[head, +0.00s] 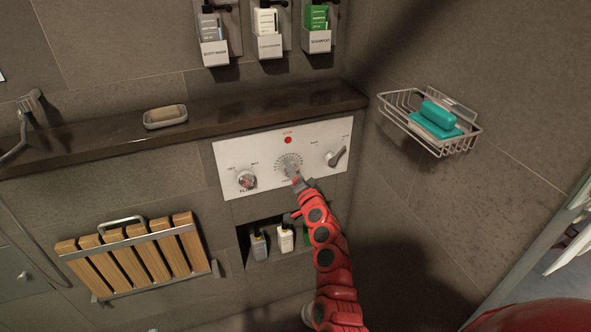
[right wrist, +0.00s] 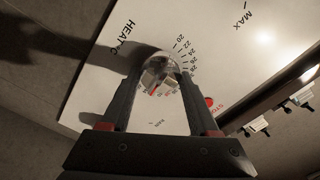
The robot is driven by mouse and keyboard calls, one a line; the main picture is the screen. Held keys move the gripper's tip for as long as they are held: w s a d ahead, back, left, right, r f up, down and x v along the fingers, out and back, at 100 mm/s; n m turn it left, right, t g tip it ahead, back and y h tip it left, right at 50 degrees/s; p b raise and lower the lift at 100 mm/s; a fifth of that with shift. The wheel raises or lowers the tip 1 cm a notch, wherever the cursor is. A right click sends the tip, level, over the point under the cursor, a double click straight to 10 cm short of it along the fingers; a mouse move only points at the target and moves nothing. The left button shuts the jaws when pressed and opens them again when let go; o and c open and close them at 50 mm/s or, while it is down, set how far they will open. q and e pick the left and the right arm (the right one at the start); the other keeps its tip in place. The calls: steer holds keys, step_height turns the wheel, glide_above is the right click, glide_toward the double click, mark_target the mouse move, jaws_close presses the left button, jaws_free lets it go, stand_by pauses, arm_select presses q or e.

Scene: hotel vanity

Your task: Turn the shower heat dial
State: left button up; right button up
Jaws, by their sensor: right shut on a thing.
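The heat dial is a small metallic knob in the middle of a white control panel (head: 228,167). In the right wrist view the dial (right wrist: 158,76) shows between my fingers, with "HEAT °C" and a ring of numbers printed around it; a red mark shows near its lower edge. My right gripper (head: 292,170) reaches up from below to the panel and mostly covers the dial in the head view. In the wrist view its two dark fingers (right wrist: 157,82) are shut on the dial, one on each side. My left gripper is in neither view.
The panel also has a left knob (head: 246,181), a right lever knob (head: 336,157) and a red button (head: 288,140). A dark ledge (head: 100,141) runs above, holding a soap dish (head: 165,117). A wire basket (head: 394,108) is at right; a niche with bottles (head: 285,238) lies below.

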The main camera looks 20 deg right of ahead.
steer(key=o, duration=1.1)
steer(key=shift+d+f, duration=0.15)
steer(key=shift+d, duration=0.2)
steer(key=shift+o, duration=1.3)
steer(key=shift+s, duration=0.1)
steer(key=shift+a, duration=0.15)
steer(key=s+b, duration=0.1)
steer(key=s, duration=1.6)
steer(key=shift+s+d+r, duration=0.2)
steer(key=shift+s+d, duration=0.05)
steer(key=shift+s, duration=0.05)
